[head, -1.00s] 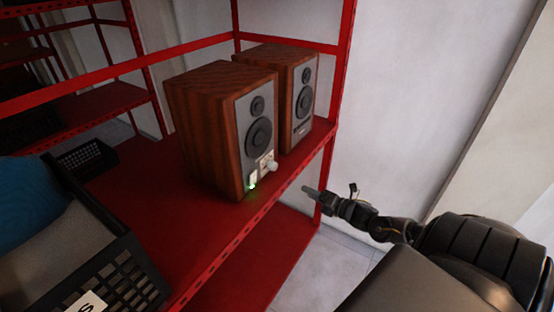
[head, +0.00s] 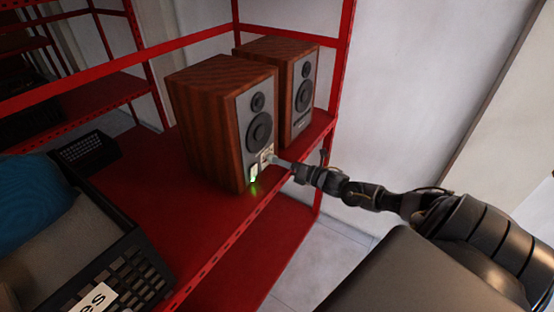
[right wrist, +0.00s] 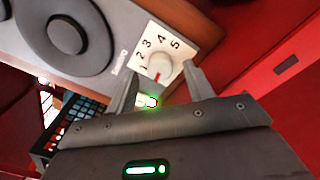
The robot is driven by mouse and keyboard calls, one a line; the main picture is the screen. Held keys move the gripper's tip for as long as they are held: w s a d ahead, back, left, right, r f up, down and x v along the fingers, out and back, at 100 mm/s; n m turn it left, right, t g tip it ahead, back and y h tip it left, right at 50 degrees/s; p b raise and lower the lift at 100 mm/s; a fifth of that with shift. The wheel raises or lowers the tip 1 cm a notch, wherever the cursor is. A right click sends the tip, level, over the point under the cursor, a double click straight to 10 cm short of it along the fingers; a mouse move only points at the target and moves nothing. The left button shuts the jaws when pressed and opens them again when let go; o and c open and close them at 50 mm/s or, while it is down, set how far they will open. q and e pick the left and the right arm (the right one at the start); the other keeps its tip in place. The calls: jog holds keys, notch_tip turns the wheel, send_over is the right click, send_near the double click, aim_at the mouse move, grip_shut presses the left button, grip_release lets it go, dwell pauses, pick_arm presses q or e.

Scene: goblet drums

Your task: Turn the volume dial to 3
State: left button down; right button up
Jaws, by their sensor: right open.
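My right gripper (head: 280,162) is at the speaker's lower front. In the right wrist view its open fingers (right wrist: 161,82) stand on either side of the dial; I cannot tell whether they touch it. My left gripper is not in view.
A green-lit switch (head: 253,178) is beside the dial. A second speaker (head: 302,95) stands behind on the red shelf (head: 150,175). A black crate (head: 125,275) and a small black basket (head: 88,152) are at left. A red post (head: 340,70) rises at right.

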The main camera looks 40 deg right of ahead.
jog(key=shift+x, duration=1.2)
jog(key=c, duration=1)
jog(key=shift+o, duration=0.2)
